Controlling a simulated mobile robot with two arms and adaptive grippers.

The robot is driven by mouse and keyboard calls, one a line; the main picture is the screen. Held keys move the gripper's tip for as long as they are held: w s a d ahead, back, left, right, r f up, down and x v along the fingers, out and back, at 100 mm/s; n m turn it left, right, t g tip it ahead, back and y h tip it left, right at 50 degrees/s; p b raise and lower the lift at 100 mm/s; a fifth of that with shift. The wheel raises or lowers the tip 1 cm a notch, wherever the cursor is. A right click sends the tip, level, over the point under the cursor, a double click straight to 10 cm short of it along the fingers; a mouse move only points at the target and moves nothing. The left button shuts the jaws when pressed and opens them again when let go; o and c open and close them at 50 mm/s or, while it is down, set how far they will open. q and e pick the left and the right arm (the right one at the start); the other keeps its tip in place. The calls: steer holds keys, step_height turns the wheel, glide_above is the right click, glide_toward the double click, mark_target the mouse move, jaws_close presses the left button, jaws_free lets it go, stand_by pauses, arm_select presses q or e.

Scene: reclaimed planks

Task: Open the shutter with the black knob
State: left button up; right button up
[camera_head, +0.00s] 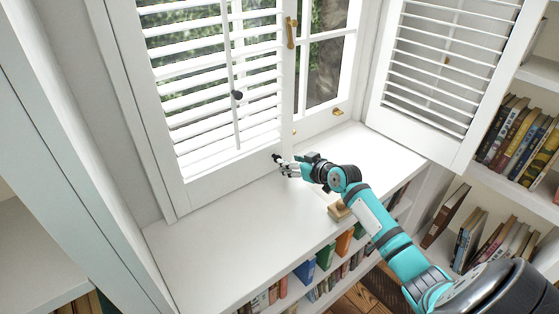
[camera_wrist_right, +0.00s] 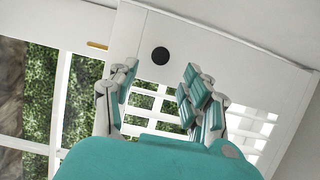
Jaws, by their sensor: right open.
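The left louvred white shutter (camera_head: 215,171) stands across the left part of the window. A round black knob (camera_head: 276,156) sits on its bottom rail near the lower right corner. In the right wrist view, the black knob (camera_wrist_right: 160,56) shows face-on against the white rail. My right gripper (camera_head: 284,168) is just in front of the knob, low over the sill. Its fingers (camera_wrist_right: 158,78) are spread, with the knob showing between and beyond the tips; I cannot tell whether they touch it. My left gripper is out of view.
A second dark knob (camera_head: 237,95) is on the shutter's slat rod. The right shutter (camera_head: 440,68) is swung aside. The white sill (camera_head: 215,235) is mostly bare, with a wooden block (camera_head: 339,211) near its front edge below my right arm. Bookshelves (camera_head: 515,190) stand at right.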

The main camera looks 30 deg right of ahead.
steer(key=x, duration=0.6)
steer(key=shift+b, duration=0.4)
steer(key=shift+w+f, duration=0.15)
steer(key=shift+w, duration=0.2)
jaws_close()
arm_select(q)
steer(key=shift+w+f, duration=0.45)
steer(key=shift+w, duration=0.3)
